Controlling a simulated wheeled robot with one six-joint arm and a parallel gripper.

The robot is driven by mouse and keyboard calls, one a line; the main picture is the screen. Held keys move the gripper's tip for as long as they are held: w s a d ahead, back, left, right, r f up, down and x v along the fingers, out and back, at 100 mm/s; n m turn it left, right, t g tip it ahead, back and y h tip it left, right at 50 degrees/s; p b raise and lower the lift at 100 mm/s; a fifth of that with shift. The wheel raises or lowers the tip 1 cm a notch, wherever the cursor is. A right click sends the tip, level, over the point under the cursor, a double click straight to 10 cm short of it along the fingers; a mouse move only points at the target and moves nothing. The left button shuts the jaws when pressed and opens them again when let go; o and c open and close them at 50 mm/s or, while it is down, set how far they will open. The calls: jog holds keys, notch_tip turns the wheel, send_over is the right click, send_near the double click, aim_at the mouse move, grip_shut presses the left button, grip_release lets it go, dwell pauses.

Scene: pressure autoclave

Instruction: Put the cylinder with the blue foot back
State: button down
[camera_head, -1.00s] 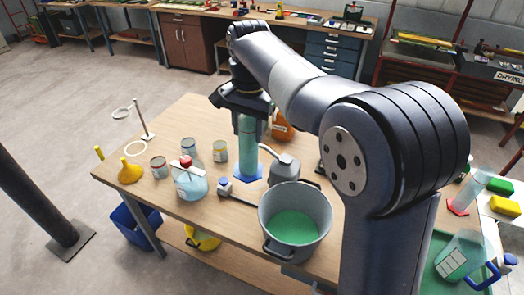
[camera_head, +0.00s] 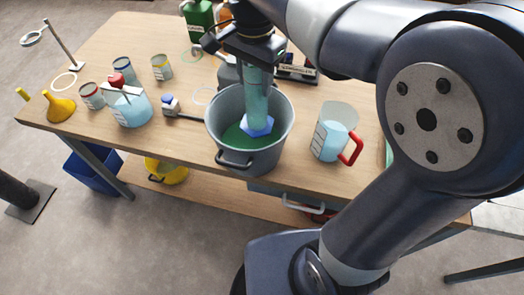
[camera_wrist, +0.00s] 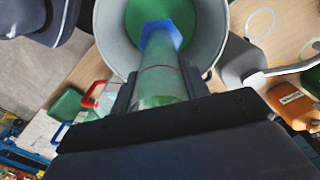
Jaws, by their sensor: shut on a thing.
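The cylinder with the blue foot (camera_head: 257,95) is clear, tinted blue-green, and roughly upright in the head view. My gripper (camera_head: 257,62) is shut on its upper part. The cylinder's blue six-sided foot (camera_head: 257,126) shows inside the outline of the grey bucket's (camera_head: 283,140) mouth, over the green inside. I cannot tell how far the foot is below the rim. In the wrist view the cylinder (camera_wrist: 160,80) runs from between my fingers (camera_wrist: 160,92) toward the bucket (camera_wrist: 110,35). Its top is hidden by my gripper.
A red-handled pitcher (camera_head: 333,138) stands right of the bucket. Left are a red-capped flask (camera_head: 130,108), several tins (camera_head: 161,68) and a yellow funnel (camera_head: 61,109). A pale ring (camera_head: 207,96) lies behind the bucket's left side. A green can (camera_head: 198,14) stands at the back.

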aim_at(257, 113)
jog(key=shift+s+d+f, duration=0.1)
jog(key=shift+d+f, duration=0.05)
jog(key=shift+f, duration=0.35)
notch_tip(257, 113, down, 9)
jog(key=shift+f, duration=0.3)
jog(key=shift+f, duration=0.15)
jog(key=c, duration=0.8)
grip_release()
jog(key=shift+o, duration=0.2)
notch_tip(257, 113, up, 12)
jog(key=shift+r, duration=0.25)
